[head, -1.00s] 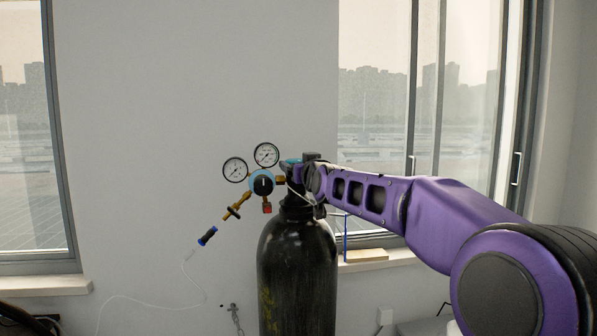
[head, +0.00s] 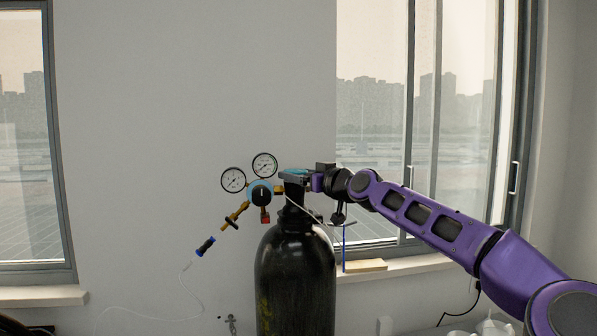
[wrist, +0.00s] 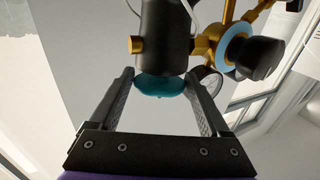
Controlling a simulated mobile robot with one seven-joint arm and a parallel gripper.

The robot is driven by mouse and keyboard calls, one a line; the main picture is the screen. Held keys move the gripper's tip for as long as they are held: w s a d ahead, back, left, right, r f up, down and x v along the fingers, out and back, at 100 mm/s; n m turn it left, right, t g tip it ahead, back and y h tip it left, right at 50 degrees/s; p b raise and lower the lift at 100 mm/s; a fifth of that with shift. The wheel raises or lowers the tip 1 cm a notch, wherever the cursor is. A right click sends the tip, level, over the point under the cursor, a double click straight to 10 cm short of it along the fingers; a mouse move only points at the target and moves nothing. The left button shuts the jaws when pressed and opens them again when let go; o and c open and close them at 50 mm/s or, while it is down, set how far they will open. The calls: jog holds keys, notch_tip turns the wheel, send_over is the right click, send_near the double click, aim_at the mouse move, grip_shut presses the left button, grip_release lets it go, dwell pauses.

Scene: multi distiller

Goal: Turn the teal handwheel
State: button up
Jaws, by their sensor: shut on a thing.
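The teal handwheel (head: 293,173) sits on top of the valve of a black gas cylinder (head: 295,280) in the head view, partly hidden by my gripper (head: 304,178). In the wrist view the teal handwheel (wrist: 161,87) lies between the two dark fingers of my gripper (wrist: 160,75). The fingertips are against its opposite sides, so the gripper is shut on it. My arm reaches in from the right.
A regulator (head: 262,192) with two round gauges (head: 233,180) projects left of the valve. A thin hose (head: 190,290) with a blue-and-black connector (head: 205,246) hangs at left. The windowsill (head: 410,264) is behind my arm.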

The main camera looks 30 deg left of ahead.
jog(key=shift+w+d+r+n+g+y+p, duration=0.1)
jog(key=shift+n+g+y+p, duration=0.15)
jog(key=shift+n+g+p, duration=0.3)
jog(key=shift+w+r+n+g+y+p, duration=0.1)
jog(key=shift+n+g+y+p, duration=0.2)
jog(key=shift+g, duration=0.45)
jog(key=shift+f+n+g+y+p, duration=0.15)
jog(key=shift+n+g+y+p, duration=0.2)
jog(key=shift+n+g, duration=0.55)
jog(key=shift+w+n+g, duration=0.1)
jog(key=shift+n+g, duration=0.35)
jog(key=shift+g, duration=0.45)
jog(key=o, duration=1.1)
jog(key=shift+f, duration=0.1)
jog(key=shift+c, duration=0.2)
jog(key=s+d+b, duration=0.1)
jog(key=d+b, duration=0.4)
jog(key=d, duration=1.2)
jog(key=shift+s+d, duration=0.15)
jog(key=shift+s, duration=0.05)
